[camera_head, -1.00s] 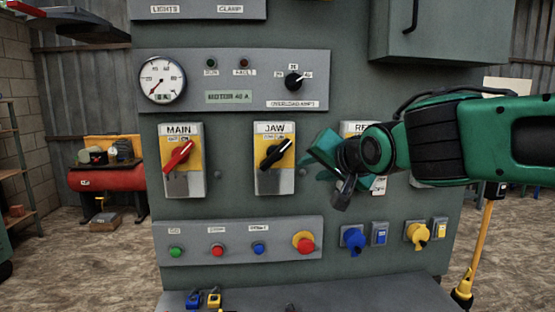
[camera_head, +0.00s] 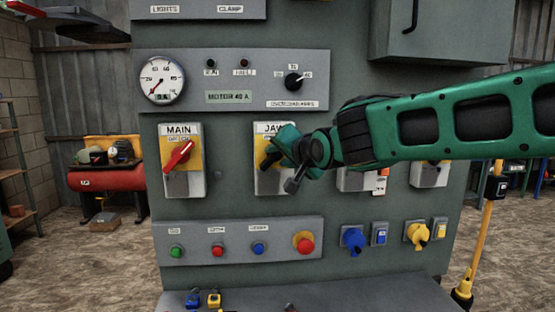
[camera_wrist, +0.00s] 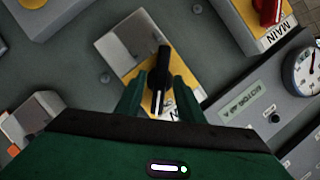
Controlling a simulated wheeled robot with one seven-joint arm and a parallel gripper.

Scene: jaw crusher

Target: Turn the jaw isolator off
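The jaw isolator (camera_head: 266,185) is a grey and yellow box labelled JAW in the middle of the green panel. Its black rotary handle (camera_head: 267,161) is partly covered by my gripper (camera_head: 277,150) in the head view. In the wrist view the black handle (camera_wrist: 158,80) stands between the two green fingers of my gripper (camera_wrist: 157,92) on the yellow plate. The fingers are open, one on each side of the handle, with a small gap visible on both sides. The handle's exact angle is hard to tell in the head view.
The MAIN isolator (camera_head: 182,160) with a red handle is to the left. Another isolator (camera_head: 357,180) is to the right, partly behind my arm. A button strip (camera_head: 190,230) runs below. The overload dial box (camera_head: 235,80) is above.

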